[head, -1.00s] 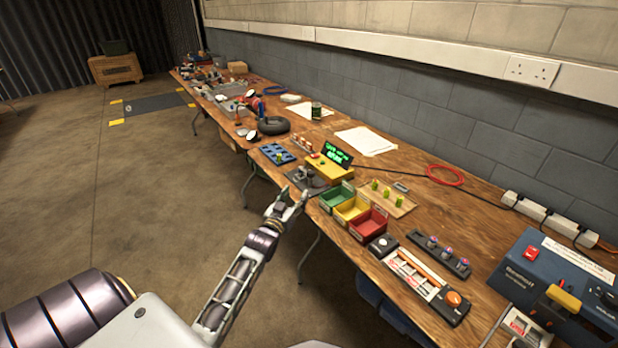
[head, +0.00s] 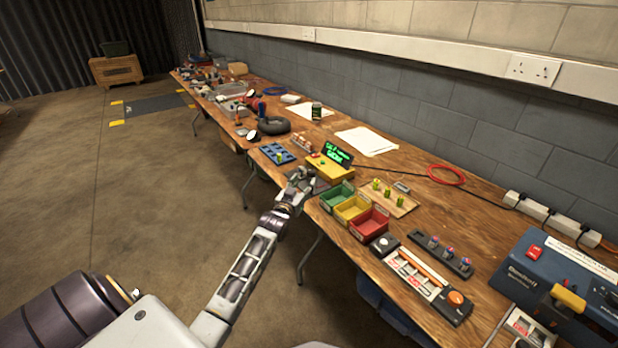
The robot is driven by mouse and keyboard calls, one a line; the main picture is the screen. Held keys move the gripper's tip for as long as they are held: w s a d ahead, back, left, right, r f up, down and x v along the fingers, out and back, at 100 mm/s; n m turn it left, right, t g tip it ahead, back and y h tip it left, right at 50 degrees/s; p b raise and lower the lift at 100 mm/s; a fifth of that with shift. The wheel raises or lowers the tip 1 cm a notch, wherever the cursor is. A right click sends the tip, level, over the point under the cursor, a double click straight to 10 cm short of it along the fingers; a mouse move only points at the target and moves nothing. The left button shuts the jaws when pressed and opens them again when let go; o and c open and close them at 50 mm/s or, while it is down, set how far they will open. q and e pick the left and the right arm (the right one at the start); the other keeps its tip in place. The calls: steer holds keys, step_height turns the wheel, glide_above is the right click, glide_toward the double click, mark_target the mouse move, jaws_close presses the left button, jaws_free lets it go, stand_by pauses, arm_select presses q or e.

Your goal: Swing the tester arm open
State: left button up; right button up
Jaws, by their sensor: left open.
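The tester is a yellow box (head: 331,169) with a lit green display (head: 338,154), on the wooden bench beyond the coloured bins. A dark plate (head: 321,185) lies against its near left side. My left gripper (head: 303,174) is open, over this plate at the bench's front edge, close to the tester. The gripper covers most of the small grey fixture on the plate, so I cannot make out the tester arm or tell whether the fingers touch it. My right gripper is not in view.
Green (head: 337,196), yellow (head: 352,208) and red (head: 369,224) bins stand just right of my left gripper. A blue tray (head: 277,153) lies to the left. A board with several yellow-green pieces (head: 389,196) is behind the bins. The floor in front is clear.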

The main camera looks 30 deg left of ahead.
mark_target(309, 175)
arm_select(q)
steer(key=shift+w+a, duration=0.15)
steer(key=shift+w, duration=0.55)
steer(key=shift+w+a+b, duration=0.2)
steer(key=shift+w, duration=0.7)
steer(key=shift+w+a+b, duration=0.15)
steer(key=shift+w+b, duration=0.05)
steer(key=shift+w, duration=1.05)
steer(key=shift+w+a, duration=0.1)
steer(key=shift+w, duration=0.05)
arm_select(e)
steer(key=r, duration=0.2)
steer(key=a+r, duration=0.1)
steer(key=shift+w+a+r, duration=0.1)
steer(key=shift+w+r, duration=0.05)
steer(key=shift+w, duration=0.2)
arm_select(q)
steer(key=c, duration=0.7)
jaws_close()
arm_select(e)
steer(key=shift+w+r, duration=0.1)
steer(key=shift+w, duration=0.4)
